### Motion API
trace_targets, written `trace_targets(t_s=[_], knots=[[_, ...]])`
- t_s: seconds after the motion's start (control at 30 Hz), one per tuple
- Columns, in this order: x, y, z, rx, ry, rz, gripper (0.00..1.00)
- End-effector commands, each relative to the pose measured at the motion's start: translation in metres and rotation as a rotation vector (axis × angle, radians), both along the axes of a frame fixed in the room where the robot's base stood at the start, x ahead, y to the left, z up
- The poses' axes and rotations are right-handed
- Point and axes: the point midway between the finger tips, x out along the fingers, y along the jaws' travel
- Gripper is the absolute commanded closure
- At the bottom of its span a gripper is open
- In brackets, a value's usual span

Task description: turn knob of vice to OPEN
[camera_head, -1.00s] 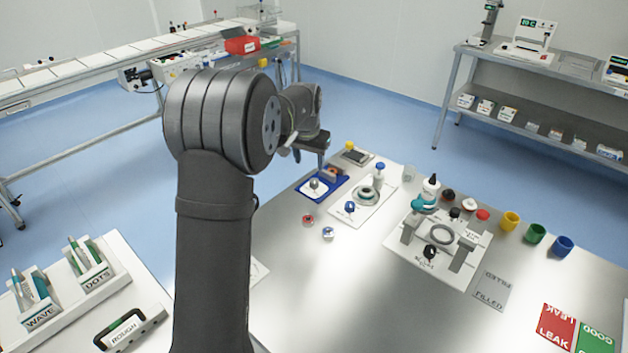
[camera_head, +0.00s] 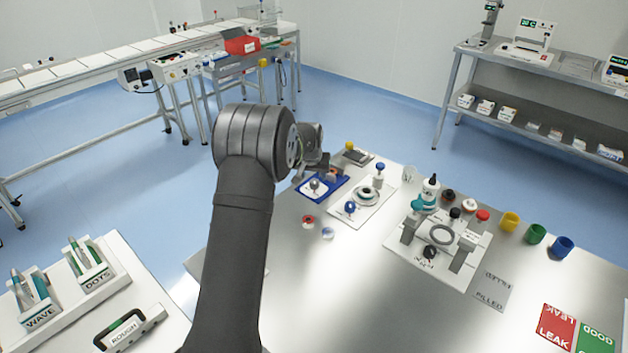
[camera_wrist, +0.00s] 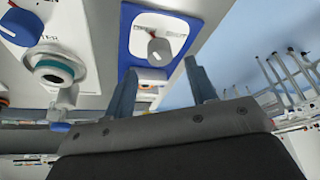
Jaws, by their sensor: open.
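A blue-framed white plate (camera_head: 338,189) with a grey round knob (camera_head: 314,185) is at the table's far left. In the wrist view the plate (camera_wrist: 133,45) and its grey knob (camera_wrist: 159,48) with a pointer are just beyond my fingertips. My gripper (camera_wrist: 161,68) is open and empty, its fingers apart on either side of the knob's line, not touching it.
Right of it stands a white plate with a blue knob (camera_head: 350,208) and a ring fixture (camera_head: 368,194). Farther right, a white fixture (camera_head: 402,254) has two grey blocks and a black knob (camera_head: 430,252). Small red and blue-topped parts lie in front. The table's front middle is clear.

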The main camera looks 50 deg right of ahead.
Motion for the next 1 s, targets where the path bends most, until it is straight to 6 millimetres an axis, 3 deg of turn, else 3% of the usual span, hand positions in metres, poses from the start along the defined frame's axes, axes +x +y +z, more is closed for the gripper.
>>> trace_targets(t_s=[0.1, 0.3, 0.67, 0.9, 1.0], knots=[[0.004, -0.006, -0.018, 0.0, 0.0, 0.0, 0.48], [0.007, -0.012, -0.034, 0.0, 0.0, 0.0, 0.48], [0.008, -0.013, -0.036, -0.001, -0.001, 0.0, 0.48], [0.008, -0.013, -0.036, -0.001, -0.001, 0.0, 0.93], [0.008, -0.013, -0.036, 0.0, 0.0, 0.002, 0.93]])
